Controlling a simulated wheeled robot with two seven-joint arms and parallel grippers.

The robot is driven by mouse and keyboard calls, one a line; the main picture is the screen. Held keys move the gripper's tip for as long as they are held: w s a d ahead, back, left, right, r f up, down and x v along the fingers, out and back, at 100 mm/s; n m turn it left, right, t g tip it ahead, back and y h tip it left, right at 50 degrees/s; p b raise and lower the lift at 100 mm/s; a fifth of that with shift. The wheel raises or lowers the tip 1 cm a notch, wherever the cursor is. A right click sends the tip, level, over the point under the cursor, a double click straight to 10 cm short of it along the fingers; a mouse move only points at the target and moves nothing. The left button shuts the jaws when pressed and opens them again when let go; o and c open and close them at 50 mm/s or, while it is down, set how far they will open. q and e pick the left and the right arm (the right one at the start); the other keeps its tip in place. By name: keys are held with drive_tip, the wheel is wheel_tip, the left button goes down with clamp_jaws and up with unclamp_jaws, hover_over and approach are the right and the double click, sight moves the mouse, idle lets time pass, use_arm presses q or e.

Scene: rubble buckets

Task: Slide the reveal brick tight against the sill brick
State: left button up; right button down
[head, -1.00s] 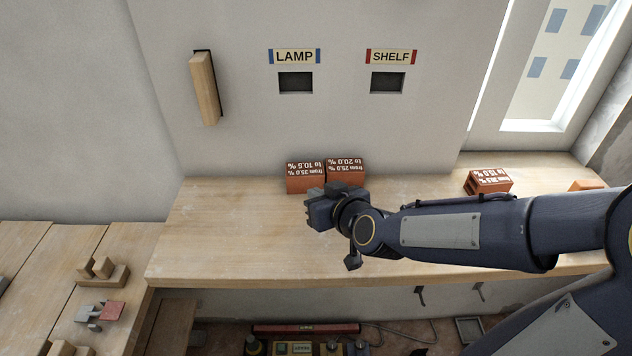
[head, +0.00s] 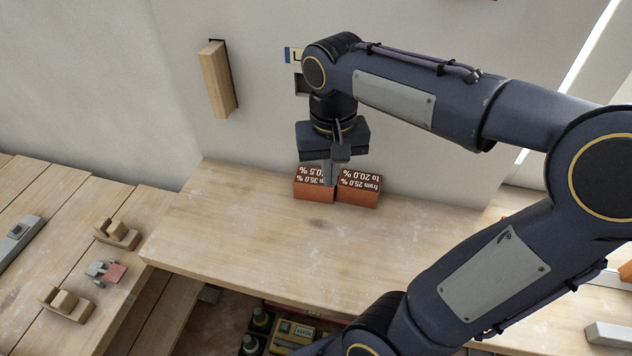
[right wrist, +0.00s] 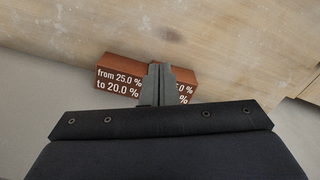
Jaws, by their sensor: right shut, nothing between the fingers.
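Two red-brown bricks lie side by side at the back of the wooden bench, near the wall. The left one (head: 312,195) has a partly covered label that ends "0.5 %". The right one (head: 359,194) is labelled "from 25.0 % to 20.0 %"; it also shows on the left in the right wrist view (right wrist: 118,85). Which is the reveal brick and which the sill brick, I cannot tell. They are very close; whether they touch is unclear. My right gripper (head: 328,180) points down, shut and empty, its fingertips at the seam and covering part of the left brick's label. My left gripper is out of view.
A wooden block (head: 215,80) juts from the wall at left. A lower bench at left holds wooden pieces (head: 117,234). My right arm covers the right part of the bench. The bench (head: 240,230) in front of the bricks is clear.

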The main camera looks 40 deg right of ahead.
sight(324, 187)
wheel_tip(324, 187, down, 9)
drive_tip(key=shift+r, duration=0.15)
drive_tip(key=w, duration=0.1)
drive_tip(key=w+d, duration=0.1)
drive_tip(key=shift+w+d+f+p, duration=0.1)
drive_tip(key=shift+w+f+p, duration=0.2)
drive_tip(key=shift+p, duration=0.1)
drive_tip(key=shift+w+d, duration=0.3)
drive_tip(key=shift+w, duration=0.15)
drive_tip(key=shift+w+d, duration=0.35)
drive_tip(key=shift+w, duration=0.4)
